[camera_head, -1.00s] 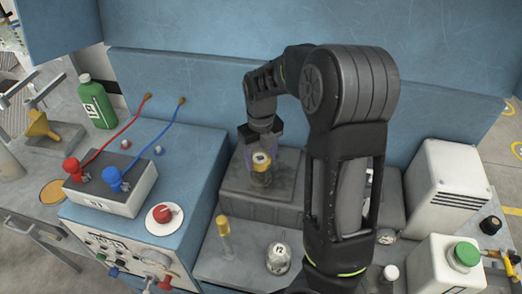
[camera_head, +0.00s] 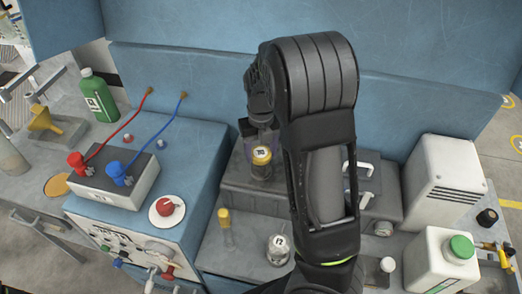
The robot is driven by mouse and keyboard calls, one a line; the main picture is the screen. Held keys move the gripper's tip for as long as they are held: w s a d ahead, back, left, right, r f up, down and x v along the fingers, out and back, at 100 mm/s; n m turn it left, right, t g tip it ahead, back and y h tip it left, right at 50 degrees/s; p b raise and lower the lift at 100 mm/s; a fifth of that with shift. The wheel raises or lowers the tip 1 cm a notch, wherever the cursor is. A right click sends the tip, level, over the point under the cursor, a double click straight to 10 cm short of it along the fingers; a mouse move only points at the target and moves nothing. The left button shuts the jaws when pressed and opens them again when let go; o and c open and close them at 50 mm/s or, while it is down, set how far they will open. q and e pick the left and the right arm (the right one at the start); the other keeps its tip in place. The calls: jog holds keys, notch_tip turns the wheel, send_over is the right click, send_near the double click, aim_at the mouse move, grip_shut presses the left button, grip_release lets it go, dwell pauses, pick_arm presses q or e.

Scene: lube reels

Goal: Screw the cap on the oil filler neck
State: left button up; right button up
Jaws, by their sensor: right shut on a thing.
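My right forearm hides part of the gripper and the housing's right side. My left gripper is not in view.
A yellow-topped dipstick or plug (camera_head: 226,222) and a clear jar (camera_head: 278,248) stand in front of the housing. A box with red and blue connectors (camera_head: 112,186) is at left. A white box (camera_head: 443,180) and a green-capped canister (camera_head: 438,262) are at right.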

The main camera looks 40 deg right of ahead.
jog(key=shift+s+a+f+m, duration=0.15)
jog(key=shift+m, duration=0.45)
jog(key=o, duration=1.8)
jog(key=shift+c, duration=0.2)
jog(key=shift+r, duration=0.2)
jog(key=shift+r, duration=2.95)
